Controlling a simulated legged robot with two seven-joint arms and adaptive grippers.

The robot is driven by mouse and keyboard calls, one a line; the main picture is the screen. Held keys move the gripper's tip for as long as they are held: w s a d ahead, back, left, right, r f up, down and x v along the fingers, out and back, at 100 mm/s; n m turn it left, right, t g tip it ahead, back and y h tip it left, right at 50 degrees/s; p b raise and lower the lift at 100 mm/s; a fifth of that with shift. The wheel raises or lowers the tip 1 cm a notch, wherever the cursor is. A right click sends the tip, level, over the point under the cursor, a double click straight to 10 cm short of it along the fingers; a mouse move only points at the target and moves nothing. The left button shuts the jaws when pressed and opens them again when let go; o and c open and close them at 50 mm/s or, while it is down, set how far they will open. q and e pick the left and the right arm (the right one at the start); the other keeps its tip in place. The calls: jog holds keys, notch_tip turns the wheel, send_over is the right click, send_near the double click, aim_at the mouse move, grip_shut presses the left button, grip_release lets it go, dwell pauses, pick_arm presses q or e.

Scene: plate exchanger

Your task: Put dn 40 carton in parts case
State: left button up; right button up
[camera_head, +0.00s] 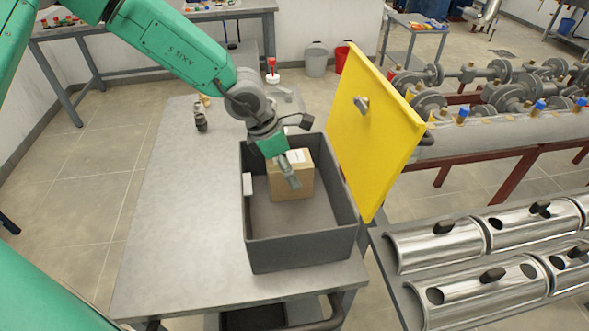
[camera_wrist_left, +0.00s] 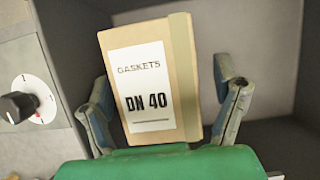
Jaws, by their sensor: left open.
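The DN 40 carton (camera_head: 303,184) is a tan box with a white label. It stands inside the grey parts case (camera_head: 305,250), towards its far end, and appears to rest on the floor. My left gripper (camera_head: 289,172) reaches down into the case at the carton. In the left wrist view the carton (camera_wrist_left: 155,80), labelled "GASKETS DN 40", lies between the two spread fingers (camera_wrist_left: 165,95). The gripper is open, with visible gaps beside the carton. The carton's underside is hidden. My right gripper is not in view.
The case stands on a grey table (camera_head: 180,220) with free room on its left. Its yellow lid (camera_head: 375,130) stands open on the right. Small dark fittings (camera_head: 200,118) stand at the table's far left. Shiny half-shells (camera_head: 440,245) lie to the right.

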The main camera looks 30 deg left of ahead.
pick_arm(q)
jog(key=p+v, duration=0.1)
jog(key=v, duration=0.8)
jog(key=shift+s+a+r, duration=0.1)
jog(key=shift+a+r, duration=0.1)
jog(key=shift+r, duration=0.15)
jog(key=shift+s+r, duration=0.1)
jog(key=shift+r, duration=0.2)
jog(key=shift+a, duration=0.2)
jog(key=shift+f, duration=0.1)
